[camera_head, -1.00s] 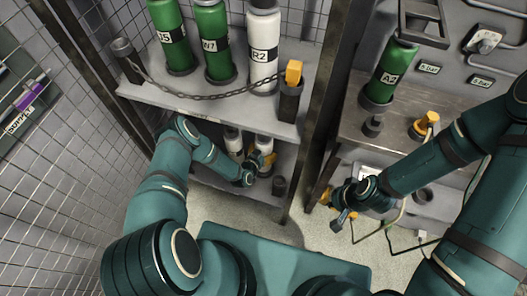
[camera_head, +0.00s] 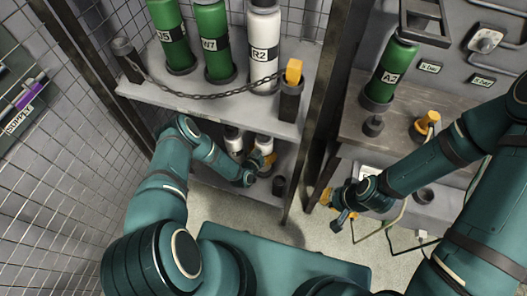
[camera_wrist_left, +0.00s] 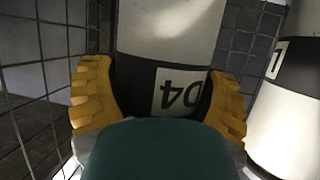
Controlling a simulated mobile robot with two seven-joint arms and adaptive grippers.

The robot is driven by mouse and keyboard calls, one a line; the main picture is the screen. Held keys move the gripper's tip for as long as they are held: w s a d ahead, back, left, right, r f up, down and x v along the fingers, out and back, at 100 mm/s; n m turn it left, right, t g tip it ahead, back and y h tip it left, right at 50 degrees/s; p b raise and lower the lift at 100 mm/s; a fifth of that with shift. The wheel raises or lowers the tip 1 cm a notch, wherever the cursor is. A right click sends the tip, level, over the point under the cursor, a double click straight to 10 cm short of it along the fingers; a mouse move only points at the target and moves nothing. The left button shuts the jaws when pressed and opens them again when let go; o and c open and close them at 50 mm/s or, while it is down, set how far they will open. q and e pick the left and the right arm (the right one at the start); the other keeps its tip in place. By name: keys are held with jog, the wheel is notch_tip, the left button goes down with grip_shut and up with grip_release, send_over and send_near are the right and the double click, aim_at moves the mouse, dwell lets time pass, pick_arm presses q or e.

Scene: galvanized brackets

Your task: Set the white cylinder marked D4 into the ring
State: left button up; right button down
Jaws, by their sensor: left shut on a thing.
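The white cylinder marked D4 (camera_wrist_left: 170,30) has a black band, and its label reads upside down in the left wrist view. My left gripper (camera_wrist_left: 160,100) has its yellow fingers shut on it, one on each side. In the head view the cylinder (camera_head: 264,145) stands on the lower shelf, with my left gripper (camera_head: 262,165) at its front; most of the fingers are hidden there. My right gripper (camera_head: 328,197) is low in front of the right bench; its finger opening cannot be made out. A dark ring (camera_head: 424,196) appears on the bench's lower level, empty.
A second white cylinder (camera_wrist_left: 285,110) stands close beside D4. The upper shelf (camera_head: 200,100) holds green and white cylinders behind a chain (camera_head: 220,95). A dark post (camera_head: 279,186) is right of my left gripper. A green cylinder (camera_head: 388,75) stands on the right bench.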

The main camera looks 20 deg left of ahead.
pick_arm(q)
jog(key=shift+w+f, duration=0.1)
jog(key=shift+f, duration=1.25)
jog(key=o, duration=1.1)
jog(key=shift+o, duration=0.2)
jog(key=v, duration=1.2)
jog(key=shift+r, duration=0.15)
